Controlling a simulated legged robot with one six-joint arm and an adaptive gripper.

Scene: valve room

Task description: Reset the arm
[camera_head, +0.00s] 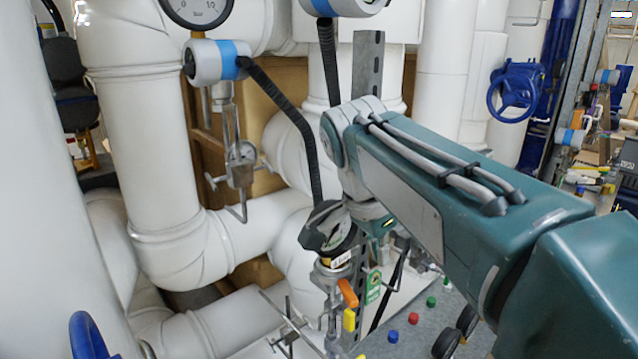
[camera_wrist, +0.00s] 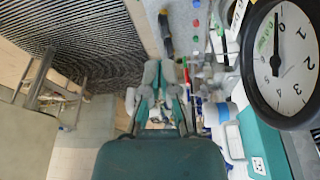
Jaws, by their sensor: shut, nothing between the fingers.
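My teal arm (camera_head: 440,200) reaches from the lower right to the middle of the head view. Its front end bends down beside a black-rimmed gauge (camera_head: 338,238). My gripper's fingers are not clear in the head view, as the arm hides much of that area. In the wrist view my gripper (camera_wrist: 160,74) shows its teal and grey fingers at the middle, shut and empty. A white-faced gauge dial (camera_wrist: 284,58) is large and close at the right of the wrist view, apart from the fingers.
Below the head view's gauge are an orange valve handle (camera_head: 347,293) and a yellow one (camera_head: 349,320). Thick white pipes (camera_head: 150,150) fill the left. A blue handwheel (camera_head: 515,92) is at the back right. Red (camera_head: 413,318) and blue (camera_head: 393,336) knobs sit lower down.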

